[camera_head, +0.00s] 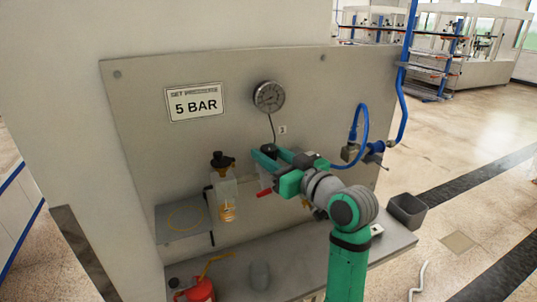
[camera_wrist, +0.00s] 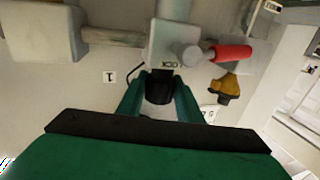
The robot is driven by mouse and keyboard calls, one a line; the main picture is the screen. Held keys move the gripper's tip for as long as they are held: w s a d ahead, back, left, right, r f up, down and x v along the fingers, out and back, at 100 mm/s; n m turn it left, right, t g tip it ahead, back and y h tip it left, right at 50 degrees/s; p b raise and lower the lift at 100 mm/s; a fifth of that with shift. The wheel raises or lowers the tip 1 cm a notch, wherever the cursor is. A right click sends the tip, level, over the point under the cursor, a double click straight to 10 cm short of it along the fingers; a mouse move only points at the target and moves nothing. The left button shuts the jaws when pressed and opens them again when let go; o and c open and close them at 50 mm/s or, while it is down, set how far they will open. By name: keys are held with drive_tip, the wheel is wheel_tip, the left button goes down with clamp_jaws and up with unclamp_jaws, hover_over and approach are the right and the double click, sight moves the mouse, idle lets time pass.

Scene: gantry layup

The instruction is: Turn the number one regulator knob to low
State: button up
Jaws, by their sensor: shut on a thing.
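The black regulator knob (camera_head: 268,149) sits on the grey panel below a round pressure gauge (camera_head: 269,96). My gripper (camera_head: 269,154) reaches in from the right and is shut on this knob. In the wrist view the knob (camera_wrist: 160,90) is between my green fingers (camera_wrist: 160,96). A small "1" label (camera_wrist: 109,77) is beside it, and the regulator body (camera_wrist: 172,42) with partly readable lettering is above. The knob's setting cannot be read.
A "5 BAR" sign (camera_head: 195,102) is on the panel. Blue hose (camera_head: 362,122) loops at right. A red can (camera_head: 199,290) stands on the shelf below.

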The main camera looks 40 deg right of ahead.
drive_tip(key=shift+w+n+g+y, duration=0.1)
drive_tip(key=shift+n+g+y, duration=0.2)
drive_tip(key=shift+n+y, duration=1.6)
drive_tip(key=shift+m+y, duration=0.3)
drive_tip(key=shift+y, duration=0.2)
drive_tip(key=o, duration=1)
drive_tip(key=shift+o, duration=0.2)
drive_tip(key=v, duration=1.1)
